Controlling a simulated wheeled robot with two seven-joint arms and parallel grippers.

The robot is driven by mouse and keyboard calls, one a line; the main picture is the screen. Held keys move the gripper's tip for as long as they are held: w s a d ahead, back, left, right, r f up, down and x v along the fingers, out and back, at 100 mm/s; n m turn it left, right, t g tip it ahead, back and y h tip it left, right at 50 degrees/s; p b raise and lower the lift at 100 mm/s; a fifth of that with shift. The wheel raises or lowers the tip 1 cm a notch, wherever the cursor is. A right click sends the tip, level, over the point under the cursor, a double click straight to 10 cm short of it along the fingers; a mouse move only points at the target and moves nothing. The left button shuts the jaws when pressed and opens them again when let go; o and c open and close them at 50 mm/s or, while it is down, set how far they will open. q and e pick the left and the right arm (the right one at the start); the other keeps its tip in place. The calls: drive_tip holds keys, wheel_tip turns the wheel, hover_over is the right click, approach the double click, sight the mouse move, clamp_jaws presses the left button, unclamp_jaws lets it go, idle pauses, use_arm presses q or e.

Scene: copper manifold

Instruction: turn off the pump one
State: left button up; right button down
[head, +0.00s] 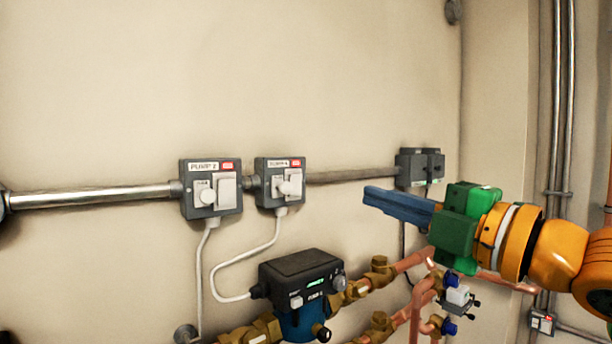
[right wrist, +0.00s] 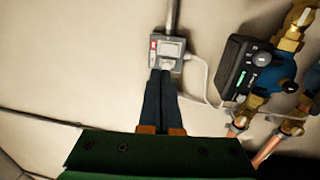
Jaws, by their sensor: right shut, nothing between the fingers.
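Two grey switch boxes are fixed to the wall in the head view. The left one (head: 211,211) is labelled what looks like PUMP 2. In the right wrist view the shut fingertips (right wrist: 161,72) overlap the lower edge of a switch box (right wrist: 158,58), probably the right one; contact cannot be told. My left gripper is out of view.
Copper pipes (head: 416,300) run under my right gripper. A dark double box (head: 411,169) is on the wall behind it. The wall above is clear.

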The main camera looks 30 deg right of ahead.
sight(301, 174)
drive_tip(key=w+p, duration=0.1)
drive_tip(key=w, duration=0.3)
drive_tip(key=w+r+p, duration=0.1)
drive_tip(key=w+p, duration=0.1)
drive_tip(key=w, duration=0.2)
drive_tip(key=w+a+p, duration=0.1)
drive_tip(key=w+p, duration=0.1)
drive_tip(key=w, duration=0.3)
drive_tip(key=shift+r, duration=0.4)
drive_tip(key=shift+w+d+f+p, duration=0.1)
drive_tip(key=shift+w+p, duration=0.25)
drive_tip(key=shift+w, duration=0.3)
drive_tip(key=shift+s, duration=0.1)
